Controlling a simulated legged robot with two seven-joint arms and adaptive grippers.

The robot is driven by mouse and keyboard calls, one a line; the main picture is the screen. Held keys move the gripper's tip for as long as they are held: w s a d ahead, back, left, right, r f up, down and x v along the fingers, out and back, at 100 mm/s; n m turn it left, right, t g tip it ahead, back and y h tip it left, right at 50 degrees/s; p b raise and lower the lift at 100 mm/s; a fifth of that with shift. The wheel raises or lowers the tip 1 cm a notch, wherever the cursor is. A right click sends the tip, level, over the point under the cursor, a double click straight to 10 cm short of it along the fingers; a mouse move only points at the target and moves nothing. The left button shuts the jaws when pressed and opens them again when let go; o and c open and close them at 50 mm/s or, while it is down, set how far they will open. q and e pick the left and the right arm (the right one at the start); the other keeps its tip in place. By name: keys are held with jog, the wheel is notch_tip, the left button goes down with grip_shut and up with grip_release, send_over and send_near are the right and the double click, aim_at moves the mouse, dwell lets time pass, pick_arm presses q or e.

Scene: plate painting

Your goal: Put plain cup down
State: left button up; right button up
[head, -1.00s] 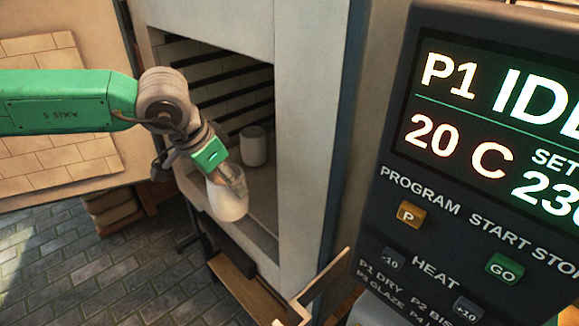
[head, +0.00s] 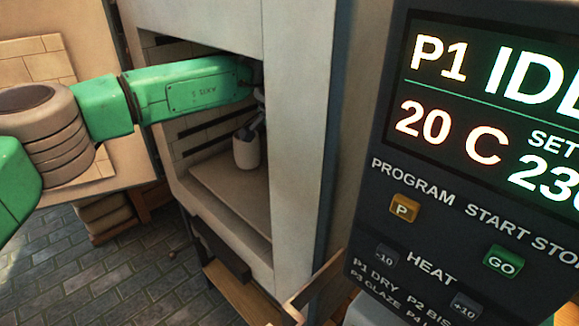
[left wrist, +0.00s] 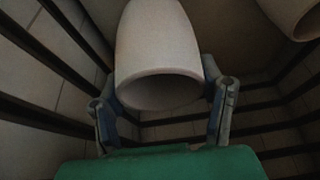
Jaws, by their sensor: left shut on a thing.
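My left gripper (left wrist: 163,88) is shut on a plain pale cup (left wrist: 158,38), with a finger on each side of it. The cup's open mouth faces the wrist camera. In the head view my left arm reaches through the kiln opening, and the gripper is mostly hidden by the front wall. A pale cup (head: 246,152) stands upright on the kiln floor (head: 225,195), just below grey gripper parts. A second pale cup also shows at the upper right of the left wrist view (left wrist: 295,14), apart from the held one. Whether the held cup touches the floor is unclear.
Dark bars (left wrist: 45,115) line the kiln walls close around the gripper. The kiln's front wall (head: 292,150) stands right of the opening. A control panel (head: 480,170) reading IDLE and 20 C fills the right. The kiln floor's front part is bare.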

pick_arm(q)
jog(key=shift+a+f, duration=0.2)
jog(key=shift+f, duration=0.5)
notch_tip(320, 180, down, 5)
jog(key=shift+w+d+r+b, duration=0.1)
jog(key=shift+r+b, duration=0.05)
jog(key=shift+b, duration=0.35)
jog(key=shift+d, duration=0.1)
jog(key=shift+f, duration=0.2)
jog(key=o, duration=1.4)
jog(key=shift+r, duration=0.1)
